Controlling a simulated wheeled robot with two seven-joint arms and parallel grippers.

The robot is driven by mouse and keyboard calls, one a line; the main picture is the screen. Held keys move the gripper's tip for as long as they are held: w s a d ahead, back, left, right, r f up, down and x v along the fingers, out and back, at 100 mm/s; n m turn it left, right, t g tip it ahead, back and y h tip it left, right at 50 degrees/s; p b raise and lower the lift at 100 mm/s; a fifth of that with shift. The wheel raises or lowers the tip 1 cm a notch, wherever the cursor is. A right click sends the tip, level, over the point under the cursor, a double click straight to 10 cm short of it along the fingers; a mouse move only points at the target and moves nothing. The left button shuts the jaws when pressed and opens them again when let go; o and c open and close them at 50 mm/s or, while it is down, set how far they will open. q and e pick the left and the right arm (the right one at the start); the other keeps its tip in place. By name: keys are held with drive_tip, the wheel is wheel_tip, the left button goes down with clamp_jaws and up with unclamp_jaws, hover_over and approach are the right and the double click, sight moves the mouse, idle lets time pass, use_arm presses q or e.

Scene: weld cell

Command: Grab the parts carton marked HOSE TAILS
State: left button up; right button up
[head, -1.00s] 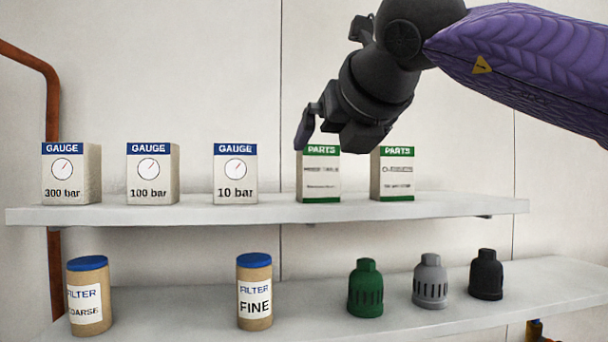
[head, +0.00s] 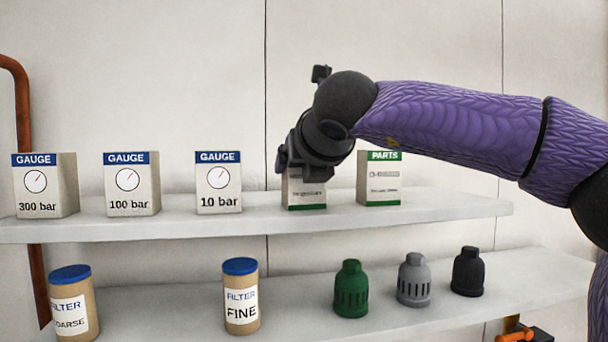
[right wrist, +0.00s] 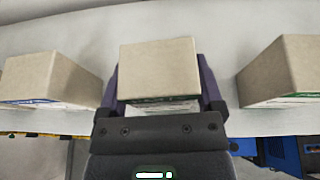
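The left of two PARTS cartons, white with green bands (head: 307,195), stands upright on the upper shelf. My right gripper (head: 303,168) is at it and hides its upper part in the head view. Its printed name is too blurred to read for sure. In the right wrist view this carton (right wrist: 158,66) lies between the two fingers, one along each side, with narrow gaps visible; the gripper looks open around it. The other PARTS carton (head: 379,180) stands to the right, its small print also unclear. My left gripper is not in view.
The upper shelf (head: 240,225) also bears gauge boxes for 300 bar (head: 40,190), 100 bar (head: 130,190) and 10 bar (head: 217,185) to the left. The lower shelf holds two filter cans and green, grey and black fittings. Neighbouring boxes stand clear of both fingers.

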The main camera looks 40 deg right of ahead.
drive_tip(key=shift+w, duration=0.15)
drive_tip(key=c, duration=0.8)
